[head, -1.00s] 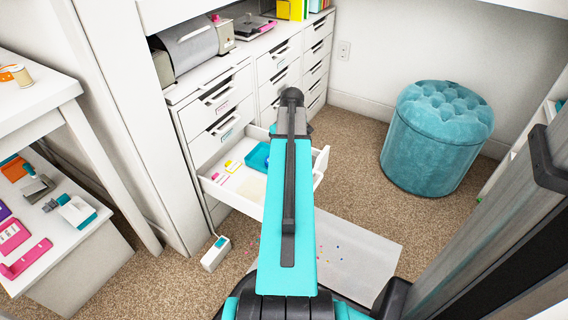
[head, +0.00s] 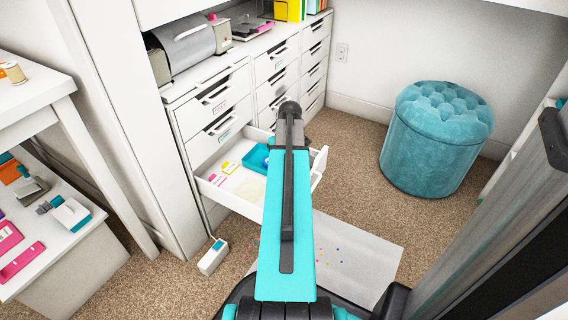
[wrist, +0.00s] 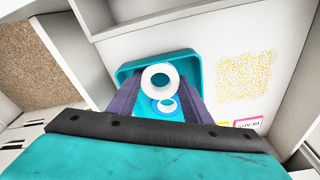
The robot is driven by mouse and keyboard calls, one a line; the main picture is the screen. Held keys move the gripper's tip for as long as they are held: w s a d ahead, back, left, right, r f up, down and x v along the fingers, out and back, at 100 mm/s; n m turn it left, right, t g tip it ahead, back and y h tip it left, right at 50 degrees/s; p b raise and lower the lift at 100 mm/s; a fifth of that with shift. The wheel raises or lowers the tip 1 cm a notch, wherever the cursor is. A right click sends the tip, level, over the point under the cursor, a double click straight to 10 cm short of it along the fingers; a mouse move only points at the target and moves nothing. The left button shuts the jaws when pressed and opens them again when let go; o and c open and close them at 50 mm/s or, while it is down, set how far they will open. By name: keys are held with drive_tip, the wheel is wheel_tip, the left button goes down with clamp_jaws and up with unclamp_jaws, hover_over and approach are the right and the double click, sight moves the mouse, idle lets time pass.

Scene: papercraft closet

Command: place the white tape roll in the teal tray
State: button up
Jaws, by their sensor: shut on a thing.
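The white tape roll (wrist: 147,78) is a ring held between the two purple fingers of my gripper (wrist: 160,82) in the wrist view. The teal tray (wrist: 128,72) lies below and behind the roll, inside the open drawer, and shows through the roll's hole. How high the roll is above the tray floor I cannot tell. A smaller white and blue ring (wrist: 167,105) shows between the fingers, nearer the camera edge. In the head view the teal tray (head: 254,157) is partly hidden by my arm, which also hides my gripper and the roll.
The open white drawer (head: 228,205) also holds pink and yellow labels (head: 229,168) and a speckled patch (wrist: 245,75). Drawer walls stand close around the tray. A teal ottoman (head: 437,135) is at right, and a white side table (head: 35,105) at left.

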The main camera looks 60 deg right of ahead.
drive_tip(key=o, duration=1.4)
drive_tip(key=shift+s+f, duration=0.1)
drive_tip(key=shift+f, duration=0.25)
drive_tip(key=shift+r, duration=0.2)
drive_tip(key=r+p, duration=0.1)
drive_tip(key=r, duration=0.3)
drive_tip(key=s+r+p, duration=0.1)
drive_tip(key=r+p, duration=0.1)
drive_tip(key=r, duration=0.2)
drive_tip(key=r+p, duration=0.2)
drive_tip(key=r, duration=0.1)
drive_tip(key=shift+s+a+r, duration=0.3)
drive_tip(key=shift+r, duration=0.1)
